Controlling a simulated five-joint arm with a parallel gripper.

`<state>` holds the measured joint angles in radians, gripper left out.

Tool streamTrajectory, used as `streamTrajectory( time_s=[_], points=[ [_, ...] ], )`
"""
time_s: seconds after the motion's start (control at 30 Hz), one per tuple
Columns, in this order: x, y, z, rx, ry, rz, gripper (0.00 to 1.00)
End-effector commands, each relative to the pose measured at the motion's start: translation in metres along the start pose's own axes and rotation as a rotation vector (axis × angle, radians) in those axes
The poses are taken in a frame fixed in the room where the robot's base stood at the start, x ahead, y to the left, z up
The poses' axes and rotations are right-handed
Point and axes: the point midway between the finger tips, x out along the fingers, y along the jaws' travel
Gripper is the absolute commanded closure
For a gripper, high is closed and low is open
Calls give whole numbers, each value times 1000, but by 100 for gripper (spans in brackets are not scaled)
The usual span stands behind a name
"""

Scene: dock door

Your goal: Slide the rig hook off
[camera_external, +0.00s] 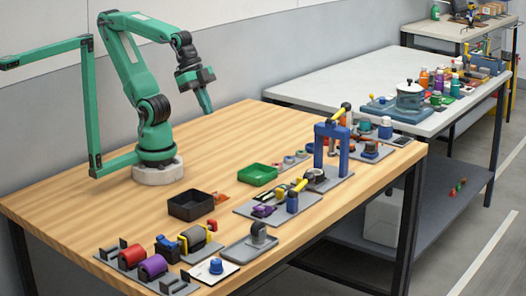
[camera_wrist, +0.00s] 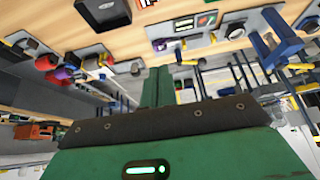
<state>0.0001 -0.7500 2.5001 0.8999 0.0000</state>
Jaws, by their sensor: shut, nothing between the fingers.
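My gripper (camera_external: 208,108) is raised above the back part of the wooden bench, pointing down, with its green fingers together and nothing held. It also fills the lower middle of the wrist view (camera_wrist: 156,88). A blue upright frame (camera_external: 333,128) stands near the bench's right end, with a yellow-and-black piece (camera_external: 342,112) at its top. The frame also shows at the right of the wrist view (camera_wrist: 270,48). No hook is clearly readable at this size; I cannot tell which part is the rig hook. My gripper is well apart from the frame, to its left.
A black tray (camera_external: 192,205) and a green tray (camera_external: 257,175) sit mid-bench. Plates with purple, yellow and blue fixtures (camera_external: 273,208) line the front edge, with a red and purple roller rack (camera_external: 148,264) at front left. The bench's left and back are bare.

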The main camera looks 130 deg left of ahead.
Motion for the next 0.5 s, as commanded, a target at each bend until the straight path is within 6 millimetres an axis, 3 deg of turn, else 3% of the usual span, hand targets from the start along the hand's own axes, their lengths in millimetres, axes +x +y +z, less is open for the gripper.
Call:
streamTrajectory(
  time_s=[0.23, 0.4, 0.5],
  points=[
    [0, 0, 0, 0, 0, 0, 100],
    [0, 0, -2, 0, -4, -1, 67],
    [2, -1, -5, 0, -13, -2, 65]
  ],
)
